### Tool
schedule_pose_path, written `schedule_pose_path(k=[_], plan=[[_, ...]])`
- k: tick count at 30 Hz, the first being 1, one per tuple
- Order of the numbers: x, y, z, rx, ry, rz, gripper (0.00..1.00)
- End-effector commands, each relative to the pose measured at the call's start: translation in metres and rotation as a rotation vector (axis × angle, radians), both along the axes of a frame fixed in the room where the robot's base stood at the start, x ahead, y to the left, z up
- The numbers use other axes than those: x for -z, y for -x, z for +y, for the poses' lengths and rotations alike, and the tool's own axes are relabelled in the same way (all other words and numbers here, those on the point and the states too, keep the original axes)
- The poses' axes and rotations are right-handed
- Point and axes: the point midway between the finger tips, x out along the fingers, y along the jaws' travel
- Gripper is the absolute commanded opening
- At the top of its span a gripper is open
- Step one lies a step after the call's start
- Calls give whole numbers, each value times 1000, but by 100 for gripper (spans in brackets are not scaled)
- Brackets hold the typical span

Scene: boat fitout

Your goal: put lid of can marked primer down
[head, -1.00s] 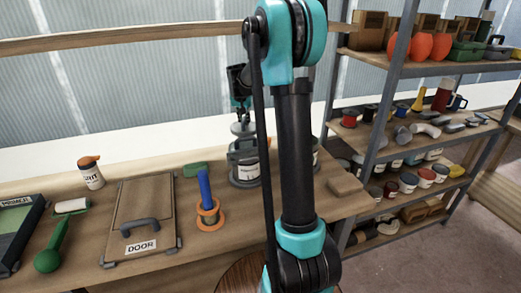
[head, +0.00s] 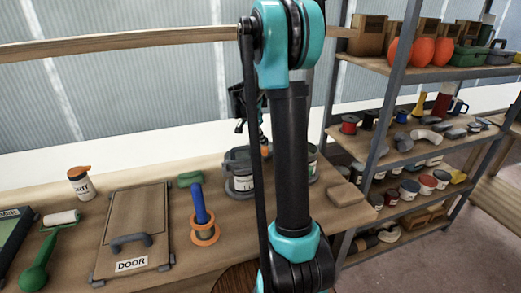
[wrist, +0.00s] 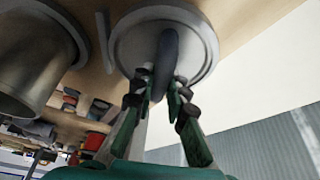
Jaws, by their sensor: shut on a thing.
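My gripper (wrist: 160,88) is shut on the dark handle of a round grey lid (wrist: 128,45) in the wrist view. Whether the lid touches the surface beyond it I cannot tell. A grey can (wrist: 30,62) stands to the left of the lid in that view, apart from it. In the head view a grey can (head: 238,182) with a pale, partly hidden label stands on the bench; its marking cannot be read. My gripper's fingers and the lid are mostly hidden behind my arm there. Another can (head: 313,160) shows partly behind my arm, on the right.
Loaded shelves (head: 400,163) stand right. A wooden rail (head: 120,38) crosses above.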

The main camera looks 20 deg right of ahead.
Motion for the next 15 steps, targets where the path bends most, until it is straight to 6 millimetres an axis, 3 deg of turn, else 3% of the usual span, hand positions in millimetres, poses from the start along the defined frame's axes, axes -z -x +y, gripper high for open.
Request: schedule_pose_path(k=[8,15], plan=[[36,0,0,-1,0,0,0],[40,0,0,-1,0,0,0]])
